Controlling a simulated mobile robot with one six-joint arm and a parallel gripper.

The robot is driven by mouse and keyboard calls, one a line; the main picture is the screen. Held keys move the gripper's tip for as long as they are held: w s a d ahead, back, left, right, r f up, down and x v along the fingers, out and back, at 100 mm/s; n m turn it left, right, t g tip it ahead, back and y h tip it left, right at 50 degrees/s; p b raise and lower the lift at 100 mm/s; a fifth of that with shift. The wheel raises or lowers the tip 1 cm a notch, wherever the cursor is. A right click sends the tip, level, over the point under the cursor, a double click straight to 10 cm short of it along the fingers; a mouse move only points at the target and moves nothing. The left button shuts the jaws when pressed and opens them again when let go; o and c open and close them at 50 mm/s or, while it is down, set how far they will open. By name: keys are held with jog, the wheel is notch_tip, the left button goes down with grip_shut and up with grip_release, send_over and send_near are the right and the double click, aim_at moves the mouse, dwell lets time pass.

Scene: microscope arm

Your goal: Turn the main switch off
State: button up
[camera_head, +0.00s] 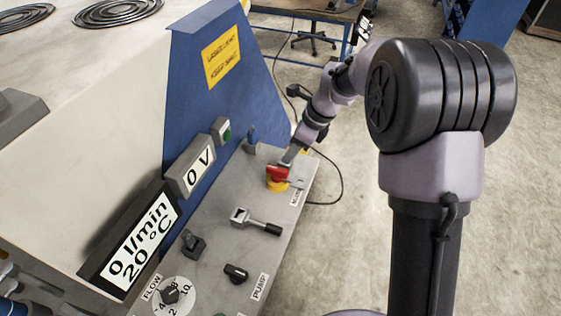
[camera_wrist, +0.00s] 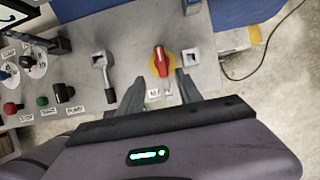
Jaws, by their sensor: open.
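The main switch (camera_head: 278,175) is a red rotary knob on a yellow base, at the far right end of the grey control panel (camera_head: 215,255). It also shows in the wrist view (camera_wrist: 160,62), where the red handle points up and down the picture. My gripper (camera_head: 290,158) is beside the switch in the head view. In the wrist view my gripper (camera_wrist: 158,90) is open, with its two dark fingers apart and pointing at the switch. The red handle lies beyond the fingertips, roughly between their lines. Whether a finger touches it is not clear.
A lever with a black grip (camera_head: 257,222) and a pump knob (camera_head: 236,273) sit nearer on the panel. A flow dial (camera_head: 171,293) is at the front. Displays read 0 V (camera_head: 195,172) and 0 l/min, 20 °C (camera_head: 135,240). A blue side wall (camera_head: 215,95) rises behind.

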aim_at(278, 168)
jog(key=b+x, duration=0.2)
jog(key=x, duration=0.8)
jog(key=shift+w+a+f, duration=0.1)
jog(key=shift+f, duration=0.3)
grip_shut()
dwell(0.6)
